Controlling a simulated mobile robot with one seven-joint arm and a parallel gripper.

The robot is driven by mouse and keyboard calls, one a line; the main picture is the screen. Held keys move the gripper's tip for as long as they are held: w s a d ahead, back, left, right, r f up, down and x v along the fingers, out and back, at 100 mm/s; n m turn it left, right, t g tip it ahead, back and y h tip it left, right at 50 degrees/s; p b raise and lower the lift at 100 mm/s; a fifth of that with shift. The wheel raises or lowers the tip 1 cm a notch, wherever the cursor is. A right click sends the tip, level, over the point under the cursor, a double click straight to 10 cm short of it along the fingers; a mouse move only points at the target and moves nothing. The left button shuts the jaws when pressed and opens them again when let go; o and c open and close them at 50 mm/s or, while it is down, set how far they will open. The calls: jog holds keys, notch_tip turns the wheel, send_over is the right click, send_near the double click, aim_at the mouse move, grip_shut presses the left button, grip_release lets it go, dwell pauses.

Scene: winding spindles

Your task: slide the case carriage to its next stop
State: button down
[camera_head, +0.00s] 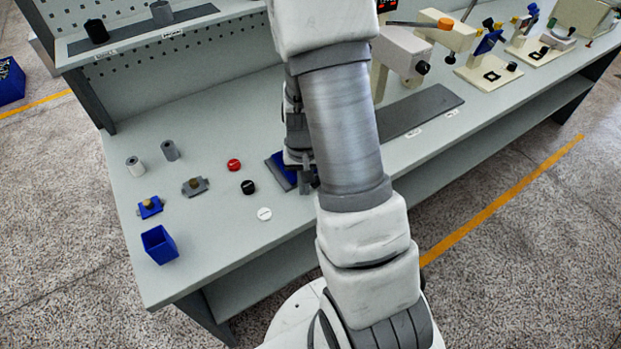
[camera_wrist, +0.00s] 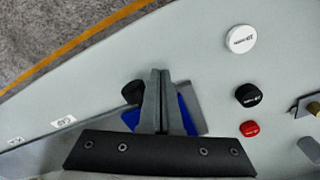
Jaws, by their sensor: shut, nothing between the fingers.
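A blue piece with a grey plate (camera_head: 280,172), which looks like the case carriage, lies on the bench beside my gripper (camera_head: 306,186). My arm hides much of it in the head view. In the wrist view the blue piece (camera_wrist: 188,112) shows behind and beside the fingers of my gripper (camera_wrist: 160,74), with a black knob (camera_wrist: 131,92) at their left. The fingers are together with nothing between them. I cannot tell whether they touch the carriage. A dark grey track (camera_head: 425,110) runs along the bench to the right, with small white labels (camera_head: 413,133) at its front edge.
Red (camera_head: 234,165), black (camera_head: 248,187) and white (camera_head: 264,214) caps lie left of the gripper. Farther left are grey cylinders (camera_head: 170,150), small fixtures (camera_head: 195,186) and a blue bin (camera_head: 159,244). Bench machines (camera_head: 488,70) stand at the right.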

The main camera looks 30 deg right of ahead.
aim_at(411, 141)
jog(key=shift+f+b, duration=0.4)
jog(key=shift+f, duration=0.25)
jog(key=shift+d, duration=0.15)
jog(key=shift+w+d+b, duration=0.15)
jog(key=shift+d+b, duration=0.75)
jog(key=shift+d, duration=3.9)
jog(key=shift+w+d+b, duration=0.15)
jog(key=shift+d+b, duration=0.75)
jog(key=shift+d, duration=3.9)
jog(key=shift+w+d, duration=0.15)
jog(key=shift+d, duration=4.15)
jog(key=shift+w+d, duration=0.15)
jog(key=shift+d, duration=4.15)
notch_tip(411, 141, up, 8)
jog(key=a+p, duration=0.1)
jog(key=p, duration=0.3)
jog(key=shift+f, duration=0.2)
jog(key=shift+a, duration=0.1)
